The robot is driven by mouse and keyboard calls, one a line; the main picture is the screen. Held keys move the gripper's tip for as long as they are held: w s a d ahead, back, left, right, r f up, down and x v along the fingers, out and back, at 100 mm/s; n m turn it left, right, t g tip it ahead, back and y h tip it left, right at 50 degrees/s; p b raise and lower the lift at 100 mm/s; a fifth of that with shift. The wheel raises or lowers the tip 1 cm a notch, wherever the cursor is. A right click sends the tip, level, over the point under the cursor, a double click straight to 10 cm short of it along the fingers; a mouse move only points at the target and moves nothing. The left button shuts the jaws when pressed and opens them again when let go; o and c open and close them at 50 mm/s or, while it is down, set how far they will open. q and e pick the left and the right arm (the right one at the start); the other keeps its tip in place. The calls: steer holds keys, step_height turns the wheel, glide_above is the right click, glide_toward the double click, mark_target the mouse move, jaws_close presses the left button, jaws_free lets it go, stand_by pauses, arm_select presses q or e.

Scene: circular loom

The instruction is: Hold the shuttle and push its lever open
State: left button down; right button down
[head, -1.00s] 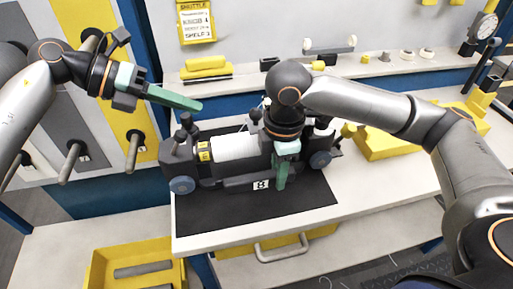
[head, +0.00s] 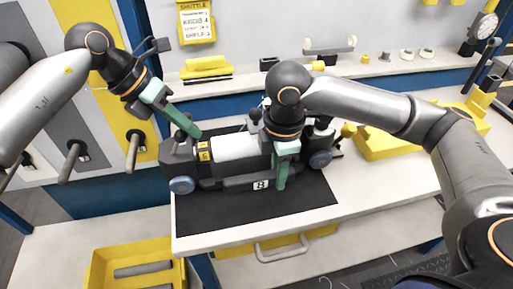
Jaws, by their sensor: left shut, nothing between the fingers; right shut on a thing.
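The shuttle (head: 222,172) is a dark, wheeled body with a white bobbin (head: 237,147) and a yellow label, lying on a black mat (head: 215,220) on the bench. My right gripper (head: 281,180) points down at the right half of the shuttle and is shut on it; the arm hides part of what it holds. My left gripper (head: 197,133) is shut and empty, with its green fingertips at the top of the shuttle's left end, close to a dark upright post that may be the lever. I cannot tell whether the tips touch it.
A yellow bin (head: 105,262) with grey rods stands below left. Grey pegs (head: 133,150) stick out of the striped panel at left. Yellow blocks (head: 385,143) lie right of the shuttle. A shelf (head: 400,68) with small parts runs along the back. The mat's front is clear.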

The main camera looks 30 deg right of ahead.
mark_target(177, 138)
arm_select(q)
steer(key=shift+x, duration=1.1)
steer(key=shift+w+a+f, duration=0.1)
steer(key=shift+a+f, duration=0.1)
steer(key=shift+a, duration=0.05)
stand_by(0.8)
steer(key=shift+a, duration=0.2)
steer(key=shift+w+a, duration=0.15)
steer(key=shift+a, duration=0.55)
steer(key=shift+w+a, duration=0.2)
steer(key=shift+a, duration=0.85)
steer(key=shift+r, duration=0.2)
steer(key=shift+s+d+r, duration=0.1)
steer(key=shift+d+r, duration=0.15)
steer(key=shift+r, duration=0.95)
steer(key=shift+d+r, duration=0.2)
steer(key=shift+r, duration=1)
steer(key=shift+d+r, duration=0.25)
steer(key=shift+r, duration=0.95)
